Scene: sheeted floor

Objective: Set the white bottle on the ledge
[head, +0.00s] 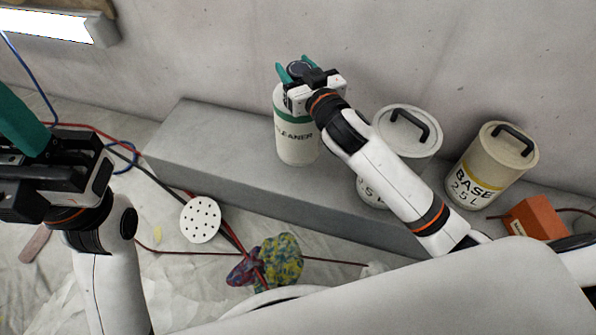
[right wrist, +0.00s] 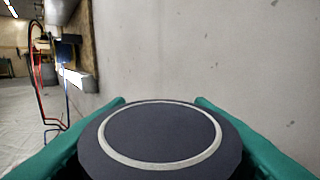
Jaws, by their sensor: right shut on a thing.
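The white bottle (head: 297,148), with a green band and the word CLEANER, is upright at the grey ledge (head: 215,150), near the wall. Its base appears on or just over the ledge top; I cannot tell if it touches. My right gripper (head: 296,70) is shut on the bottle's dark cap. In the right wrist view the round cap (right wrist: 160,135) sits between the two green fingers. My left gripper (head: 22,125) is at the left edge of the head view, away from the bottle, and only partly shows.
A white lidded can (head: 408,125) and a beige BASE can (head: 490,170) stand to the right, with an orange box (head: 537,217) beyond. A perforated white disc (head: 200,220), a stained rag (head: 280,258) and cables lie on the sheeted floor. The ledge's left end is clear.

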